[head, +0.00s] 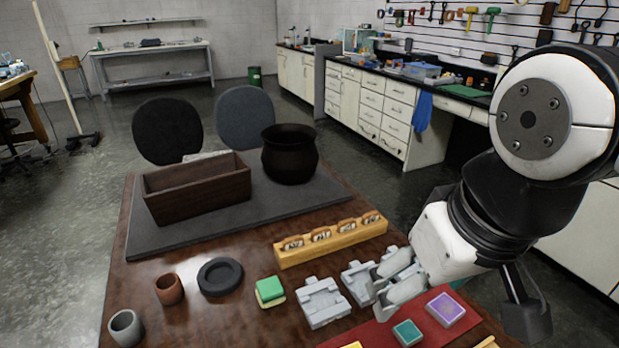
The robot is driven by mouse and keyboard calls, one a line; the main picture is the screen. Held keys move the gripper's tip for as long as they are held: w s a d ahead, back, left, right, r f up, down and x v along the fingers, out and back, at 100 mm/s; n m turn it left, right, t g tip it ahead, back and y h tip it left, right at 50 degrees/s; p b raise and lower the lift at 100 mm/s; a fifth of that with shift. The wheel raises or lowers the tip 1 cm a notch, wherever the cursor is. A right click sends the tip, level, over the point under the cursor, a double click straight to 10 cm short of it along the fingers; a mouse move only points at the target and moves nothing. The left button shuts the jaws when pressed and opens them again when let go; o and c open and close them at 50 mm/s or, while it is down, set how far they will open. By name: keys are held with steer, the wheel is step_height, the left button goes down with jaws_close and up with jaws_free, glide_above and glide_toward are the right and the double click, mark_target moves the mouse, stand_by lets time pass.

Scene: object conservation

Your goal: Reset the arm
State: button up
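My gripper (392,283) is at the right end of the table, at the end of my white and black arm, which comes in from the right. Pale grey finger-like parts point left, low over the table beside grey blocks. They overlap the grey blocks in the picture, so I cannot tell whether the fingers are open or shut. I see nothing clearly held.
The brown table (200,260) bears a dark wooden box (196,198), black pot (290,155), wooden rack (330,240), black ring (220,277), two cups (169,289), green block (269,290), grey block (323,303) and red mat (375,336). Chairs stand behind.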

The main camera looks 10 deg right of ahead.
steer(key=shift+s, duration=0.3)
step_height(320, 180, up, 3)
steer(key=shift+f+t+p, duration=0.2)
steer(key=shift+t+p, duration=0.1)
steer(key=shift+p, duration=0.7)
steer(key=shift+o, duration=0.5)
